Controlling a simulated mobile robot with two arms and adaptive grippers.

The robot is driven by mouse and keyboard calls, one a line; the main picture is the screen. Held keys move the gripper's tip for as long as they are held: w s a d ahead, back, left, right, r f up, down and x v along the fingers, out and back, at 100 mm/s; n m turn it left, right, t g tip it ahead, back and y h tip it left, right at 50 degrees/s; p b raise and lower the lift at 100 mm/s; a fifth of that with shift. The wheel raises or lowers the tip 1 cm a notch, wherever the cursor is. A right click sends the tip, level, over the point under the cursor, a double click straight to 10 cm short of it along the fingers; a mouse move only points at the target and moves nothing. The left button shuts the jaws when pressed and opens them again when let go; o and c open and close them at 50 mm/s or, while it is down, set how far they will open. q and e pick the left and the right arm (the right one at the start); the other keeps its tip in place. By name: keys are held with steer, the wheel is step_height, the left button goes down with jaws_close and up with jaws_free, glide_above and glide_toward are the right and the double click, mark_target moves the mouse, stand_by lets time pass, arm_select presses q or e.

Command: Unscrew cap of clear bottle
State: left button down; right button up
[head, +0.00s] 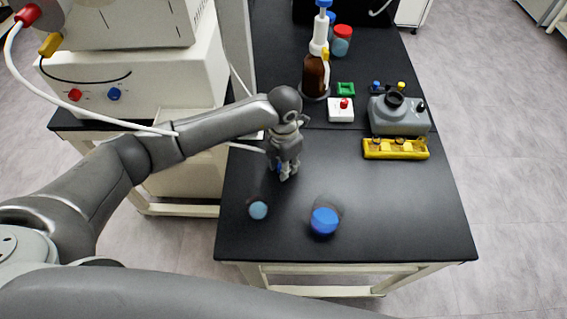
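My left gripper (284,173) points down over the left part of the black bench. A bit of blue shows at its fingers, mostly hidden by them; I cannot tell whether they are closed on it. A small round clear container (258,210) with a pale blue top surface stands in front and to the left of the gripper, apart from it. A bottle with a bright blue cap (324,220) stands nearer the front edge, to the right; its body is mostly hidden under the cap. My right gripper is not in view.
A brown bottle (316,75) with a pump top and a red-capped jar (342,40) stand at the back. A grey device (398,113) and a yellow rack (396,149) are at the right. A white machine (140,75) stands left. The bench's front right is clear.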

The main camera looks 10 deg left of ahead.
arm_select(q)
steer(key=shift+f, duration=0.1)
stand_by(0.3)
steer(key=c, duration=1.1)
jaws_free()
steer(key=o, duration=0.6)
steer(key=shift+r+p, duration=2.05)
steer(key=shift+r, duration=1.5)
